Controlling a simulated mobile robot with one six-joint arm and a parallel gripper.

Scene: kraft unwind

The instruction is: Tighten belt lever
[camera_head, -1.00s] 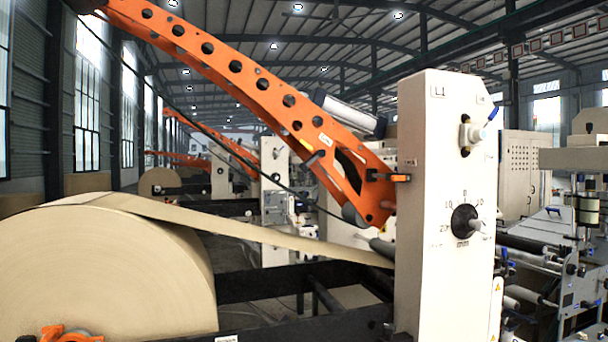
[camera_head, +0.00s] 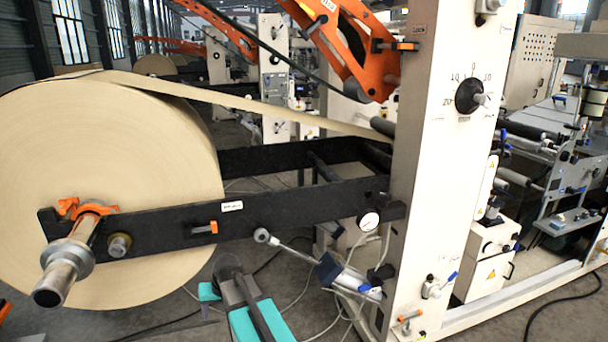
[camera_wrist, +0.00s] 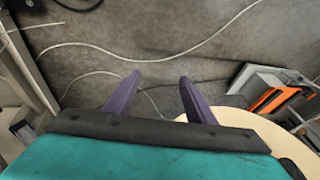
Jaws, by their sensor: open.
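A ball-ended metal lever (camera_head: 290,248) sticks out to the left from a dark bracket near the foot of the white column; I cannot tell for sure that it is the belt lever. A small orange handle (camera_head: 203,229) sits on the black beam, left of it. My arm, dark and teal, rises at the bottom of the head view, below and left of the ball lever; its fingertips cannot be made out there. In the wrist view my gripper (camera_wrist: 158,88) has two purple fingers spread apart, with nothing between them. No lever is clear in that view.
A large kraft paper roll (camera_head: 110,170) on a metal shaft (camera_head: 65,270) stands at left. The black beam (camera_head: 280,212) runs to the white column (camera_head: 445,170), which carries a rotary knob (camera_head: 469,97). Cables lie on the grey floor (camera_wrist: 150,30) beyond my fingers.

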